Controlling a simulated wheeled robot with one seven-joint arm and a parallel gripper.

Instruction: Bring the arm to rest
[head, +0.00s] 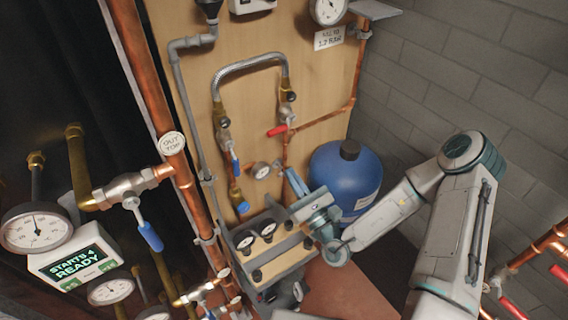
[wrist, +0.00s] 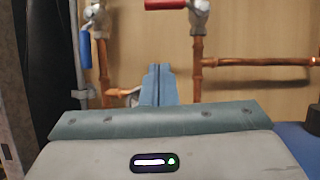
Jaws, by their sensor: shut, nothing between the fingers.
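My arm is pale grey with teal joints and reaches in from the lower right of the head view, bent at a raised elbow. My gripper (head: 291,177) points up and left toward the wooden board (head: 325,85), just above the gauge unit (head: 262,240) and left of the blue tank (head: 347,178). In the wrist view the gripper's blue-grey fingers (wrist: 157,72) are together with nothing between them. They stand in front of the board's pipework; I cannot tell the exact gap.
A copper pipe with a red-handled valve (wrist: 199,20) is close ahead. The small pressure gauge (head: 261,170) sits near the fingertips. A thick copper pipe (head: 150,80) and a blue-handled valve (head: 150,236) are at left. The block wall (head: 470,70) is behind the arm.

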